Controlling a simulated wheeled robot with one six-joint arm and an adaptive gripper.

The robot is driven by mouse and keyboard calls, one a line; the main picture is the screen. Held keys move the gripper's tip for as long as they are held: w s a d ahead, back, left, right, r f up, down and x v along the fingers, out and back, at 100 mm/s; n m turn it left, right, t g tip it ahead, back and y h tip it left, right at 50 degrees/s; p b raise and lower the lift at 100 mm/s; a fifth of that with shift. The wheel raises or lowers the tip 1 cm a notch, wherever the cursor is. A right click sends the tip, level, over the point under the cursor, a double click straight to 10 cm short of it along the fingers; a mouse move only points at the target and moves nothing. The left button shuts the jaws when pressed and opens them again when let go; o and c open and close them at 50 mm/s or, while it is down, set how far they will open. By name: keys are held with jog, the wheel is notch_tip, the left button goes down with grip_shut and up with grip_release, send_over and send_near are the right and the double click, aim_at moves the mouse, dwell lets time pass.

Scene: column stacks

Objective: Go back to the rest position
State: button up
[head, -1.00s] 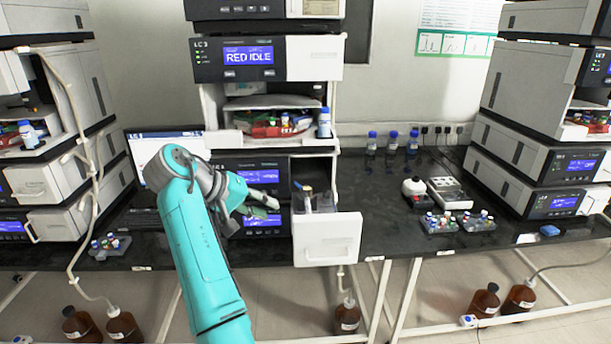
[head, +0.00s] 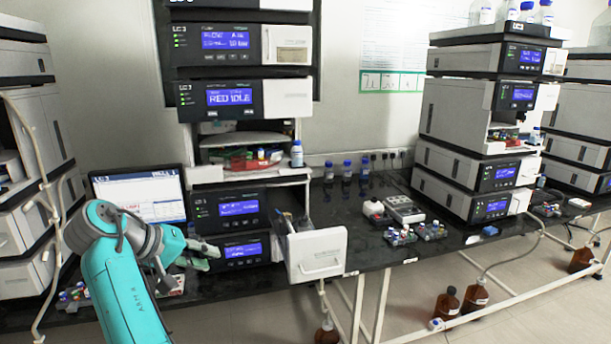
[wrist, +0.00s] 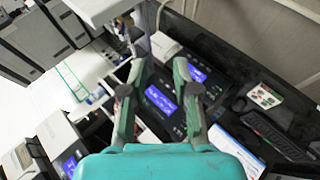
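My gripper (head: 203,256) is at the end of my teal arm, in front of the lower modules of the middle column stack (head: 228,205). In the wrist view my gripper (wrist: 158,66) shows its two fingers apart with nothing between them. Beyond the fingers, the wrist view shows a module with a blue display (wrist: 160,100). An open white drawer (head: 316,254) juts from the middle stack, to the right of my gripper and apart from it.
Vial racks (head: 415,234) and a small device (head: 404,209) sit on the black bench right of the drawer. Another stack (head: 470,130) stands at right. Brown bottles (head: 446,304) are on the floor.

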jog(key=w+d+f+n+t+y, duration=0.1)
jog(key=d+f, duration=0.5)
jog(key=f, duration=0.7)
jog(key=d+f+n+t+y, duration=0.1)
jog(key=d+f, duration=0.5)
jog(key=f, duration=0.7)
jog(key=s+d+f+y, duration=0.2)
jog(key=s+d+f, duration=0.5)
jog(key=f, duration=0.2)
jog(key=s+d+f+y, duration=0.1)
jog(key=s+d+f, duration=0.5)
jog(key=d+f, duration=0.3)
jog(key=s+d+m+t+y, duration=0.15)
jog(key=s+d, duration=0.25)
jog(key=s, duration=0.8)
jog(key=s+d+m+t+y, duration=0.15)
jog(key=s+d, duration=0.35)
jog(key=s, duration=0.8)
jog(key=s+d+r+m+t+h, duration=0.1)
jog(key=s+d+r+m+t, duration=0.1)
jog(key=s+r, duration=1.5)
notch_tip(320, 180, up, 3)
jog(key=shift+s+d+f+m+t, duration=0.15)
jog(key=shift+s+d+m+t, duration=0.15)
jog(key=shift+d+m, duration=0.7)
jog(key=shift+a, duration=0.1)
